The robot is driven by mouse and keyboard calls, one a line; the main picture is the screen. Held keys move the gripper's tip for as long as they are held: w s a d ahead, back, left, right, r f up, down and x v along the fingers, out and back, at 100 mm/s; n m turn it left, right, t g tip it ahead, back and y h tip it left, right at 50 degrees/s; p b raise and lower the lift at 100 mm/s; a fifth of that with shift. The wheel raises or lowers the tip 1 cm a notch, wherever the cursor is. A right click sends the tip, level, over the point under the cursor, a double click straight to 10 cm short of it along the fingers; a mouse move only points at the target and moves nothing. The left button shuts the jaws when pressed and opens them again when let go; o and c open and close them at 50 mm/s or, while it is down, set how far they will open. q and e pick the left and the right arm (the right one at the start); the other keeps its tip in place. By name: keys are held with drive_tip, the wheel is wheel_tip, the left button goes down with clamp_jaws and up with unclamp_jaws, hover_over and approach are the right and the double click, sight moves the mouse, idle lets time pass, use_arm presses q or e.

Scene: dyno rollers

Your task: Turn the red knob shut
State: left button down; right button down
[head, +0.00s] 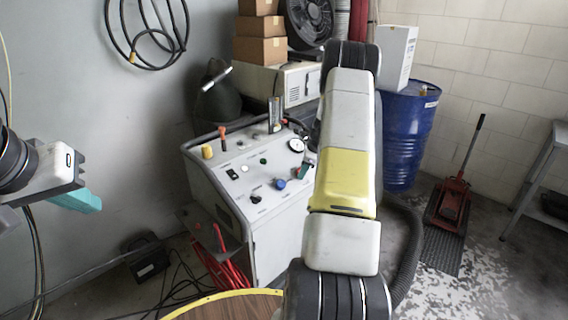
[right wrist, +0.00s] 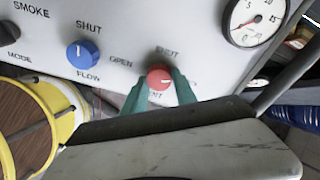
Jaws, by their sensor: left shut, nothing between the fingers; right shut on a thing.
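The red knob (right wrist: 159,77) is on the light grey panel in the right wrist view, with OPEN printed to its left and SHUT above it. A small white mark on its face points to the right. My right gripper (right wrist: 161,86) is shut on the knob, with one teal finger on each side. In the head view my right arm hides most of that gripper, and a teal bit of it (head: 308,164) shows at the panel's right edge. My left gripper (head: 82,202) is shut and empty at the far left, away from the panel.
A blue knob (right wrist: 83,54), labelled SHUT and FLOW, is left of the red one. A dial gauge (right wrist: 257,20) is at upper right. The machine cabinet (head: 280,238) stands by the wall. A blue drum (head: 405,135) and a red floor jack (head: 452,200) are to the right.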

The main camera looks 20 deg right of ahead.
drive_tip(key=n, duration=0.7)
drive_tip(key=shift+h, duration=0.3)
drive_tip(key=n+t, duration=0.1)
drive_tip(key=n, duration=0.5)
drive_tip(key=shift+n, duration=0.3)
drive_tip(key=shift+a, duration=0.1)
drive_tip(key=c, duration=1)
unclamp_jaws()
drive_tip(key=shift+w, duration=0.1)
drive_tip(key=shift+r, duration=0.1)
drive_tip(key=v, duration=0.7)
drive_tip(key=shift+s+r, duration=0.25)
